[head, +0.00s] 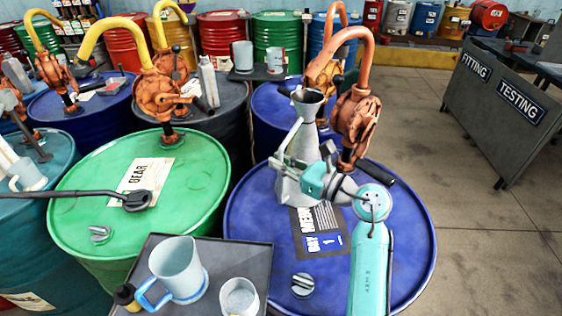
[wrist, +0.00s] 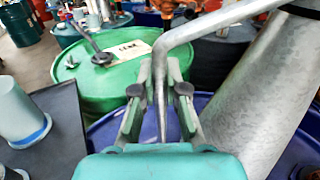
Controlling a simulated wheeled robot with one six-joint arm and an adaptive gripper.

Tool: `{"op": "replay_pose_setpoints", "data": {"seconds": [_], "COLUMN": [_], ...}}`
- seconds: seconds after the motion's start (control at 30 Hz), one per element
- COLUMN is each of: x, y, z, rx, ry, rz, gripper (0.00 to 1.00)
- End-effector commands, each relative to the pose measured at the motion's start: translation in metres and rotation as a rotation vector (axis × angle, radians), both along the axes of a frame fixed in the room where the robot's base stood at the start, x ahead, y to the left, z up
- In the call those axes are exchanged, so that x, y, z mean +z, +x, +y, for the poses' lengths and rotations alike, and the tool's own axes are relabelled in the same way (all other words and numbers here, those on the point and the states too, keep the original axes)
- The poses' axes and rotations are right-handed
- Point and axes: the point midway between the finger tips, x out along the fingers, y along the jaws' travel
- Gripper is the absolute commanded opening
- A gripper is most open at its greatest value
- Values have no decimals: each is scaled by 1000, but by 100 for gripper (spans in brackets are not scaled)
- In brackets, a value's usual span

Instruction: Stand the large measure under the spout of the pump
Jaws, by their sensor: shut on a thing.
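The large measure (head: 299,146) is a grey galvanised cone with a flared base, a narrow mouth and a side handle. It stands upright over the near blue drum (head: 255,262); I cannot tell whether its base touches the lid. My gripper (head: 318,180) is shut on its handle (wrist: 205,24); the jaws show in the wrist view (wrist: 159,92), with the measure's body (wrist: 258,85) to their right. The near orange pump (head: 355,125) is just right of the measure. Its spout (head: 340,42) arches left, its outlet close above the measure's mouth in the head view.
A dark tray (head: 150,247) with a pale jug (head: 177,268) and small cup (head: 239,297) is in front. More drums and pumps crowd behind. The floor (head: 470,215) at right is clear before a grey sign board (head: 500,110).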

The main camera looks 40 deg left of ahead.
Motion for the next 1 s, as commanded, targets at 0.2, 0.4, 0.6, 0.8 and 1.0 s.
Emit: {"op": "replay_pose_setpoints", "data": {"seconds": [0.2,0.4,0.6,0.8,1.0], "x": [3,-2,-2,2,1], "y": [0,0,0,0,2], "z": [0,0,0,-1,-29], "rx": [0,0,0,0,-4], "ry": [3,0,0,1,0], "rz": [-5,-1,-1,-2,-1], "gripper": [0,32,37,37,37]}}
